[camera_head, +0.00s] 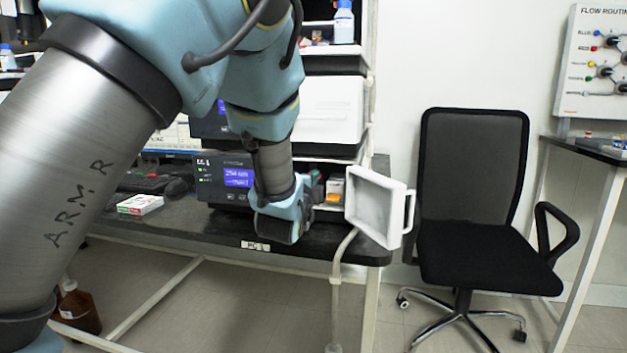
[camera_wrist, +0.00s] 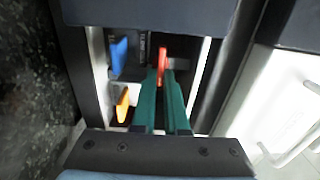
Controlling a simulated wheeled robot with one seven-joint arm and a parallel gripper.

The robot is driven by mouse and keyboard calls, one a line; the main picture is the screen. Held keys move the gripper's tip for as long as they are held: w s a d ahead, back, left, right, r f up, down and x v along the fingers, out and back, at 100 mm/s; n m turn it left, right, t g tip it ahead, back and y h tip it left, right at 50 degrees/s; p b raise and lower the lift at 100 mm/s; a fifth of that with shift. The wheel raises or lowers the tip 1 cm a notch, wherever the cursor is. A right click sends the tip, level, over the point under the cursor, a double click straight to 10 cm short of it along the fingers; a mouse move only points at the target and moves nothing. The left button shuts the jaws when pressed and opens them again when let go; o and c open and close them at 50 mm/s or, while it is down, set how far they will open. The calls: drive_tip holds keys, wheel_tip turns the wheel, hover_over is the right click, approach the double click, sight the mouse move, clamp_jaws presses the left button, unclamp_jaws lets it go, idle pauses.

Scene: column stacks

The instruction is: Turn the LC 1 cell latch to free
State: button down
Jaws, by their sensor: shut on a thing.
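The LC 1 stack (camera_head: 222,180), a dark unit with a lit blue display, stands on the bench behind my arm. Its lower bay is open at the right. In the wrist view, my gripper (camera_wrist: 164,80) has its two green fingers close together inside the bay, shut on a thin red lever (camera_wrist: 162,57). The lever's tip shows beyond the fingers; its base is hidden. A blue lever (camera_wrist: 119,56) and an orange lever (camera_wrist: 123,105) are beside it on the left, apart from the fingers. I cannot read which lever is the cell latch.
A white door (camera_head: 376,204) with a handle hangs open right of the bay; it also shows at the right of the wrist view (camera_wrist: 292,105). A black office chair (camera_head: 474,200) stands further right. The dark bench (camera_head: 190,222) has a small box (camera_head: 139,204) at left.

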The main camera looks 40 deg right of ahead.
idle(0.4)
drive_tip(key=c, duration=0.9)
unclamp_jaws()
drive_tip(key=shift+c, duration=0.2)
drive_tip(key=v, duration=1)
drive_tip(key=shift+s+a, duration=0.2)
drive_tip(key=shift+a, duration=0.15)
